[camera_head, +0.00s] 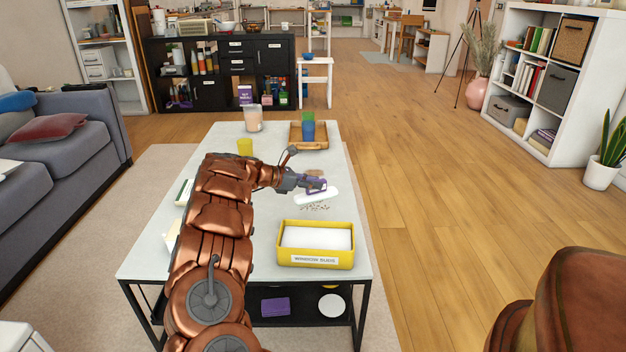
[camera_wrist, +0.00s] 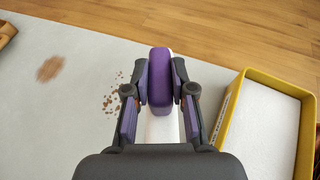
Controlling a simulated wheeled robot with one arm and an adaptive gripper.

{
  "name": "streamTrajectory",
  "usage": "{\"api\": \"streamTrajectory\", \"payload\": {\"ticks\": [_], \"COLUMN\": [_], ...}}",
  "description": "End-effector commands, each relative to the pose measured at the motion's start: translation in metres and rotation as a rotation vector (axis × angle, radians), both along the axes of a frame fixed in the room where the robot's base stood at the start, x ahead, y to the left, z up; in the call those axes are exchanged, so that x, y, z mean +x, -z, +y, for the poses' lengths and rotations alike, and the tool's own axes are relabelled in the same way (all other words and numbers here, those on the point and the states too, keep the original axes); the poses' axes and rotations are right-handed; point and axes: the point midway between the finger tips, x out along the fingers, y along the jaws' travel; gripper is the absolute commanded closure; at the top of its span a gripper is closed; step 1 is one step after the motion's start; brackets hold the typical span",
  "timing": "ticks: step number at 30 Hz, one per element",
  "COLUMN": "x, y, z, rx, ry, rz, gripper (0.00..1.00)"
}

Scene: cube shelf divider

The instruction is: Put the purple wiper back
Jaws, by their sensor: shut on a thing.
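My gripper (camera_head: 306,184) is over the middle right of the light table, shut on the purple wiper (camera_head: 317,188). In the wrist view the gripper (camera_wrist: 160,92) has its two fingers on either side of the wiper's purple grip (camera_wrist: 161,70). A white part of the wiper shows below the grip. I cannot tell whether its white part touches the tabletop. Dark crumbs (camera_wrist: 112,102) lie beside it on the table. A brown smudge (camera_wrist: 50,68) lies farther left in the wrist view.
A labelled yellow bin (camera_head: 288,260) with a white inside stands at the table's near right, close to the wiper. A wooden tray (camera_head: 296,144) with a blue and green item, a candle jar (camera_head: 253,120) and a yellow cup (camera_head: 245,147) stand farther back. The shelf below holds a purple item (camera_head: 275,307).

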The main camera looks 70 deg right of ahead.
Motion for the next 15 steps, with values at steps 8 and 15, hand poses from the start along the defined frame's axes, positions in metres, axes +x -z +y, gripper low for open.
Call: {"api": "streamTrajectory", "payload": {"ticks": [8,15], "x": [-0.001,0.000], "y": [0.028,0.056], "z": [0.000,0.001], "rx": [0.002,0.000], "ry": [0.000,0.001], "rz": [0.005,0.002], "gripper": [1.00,1.00]}}
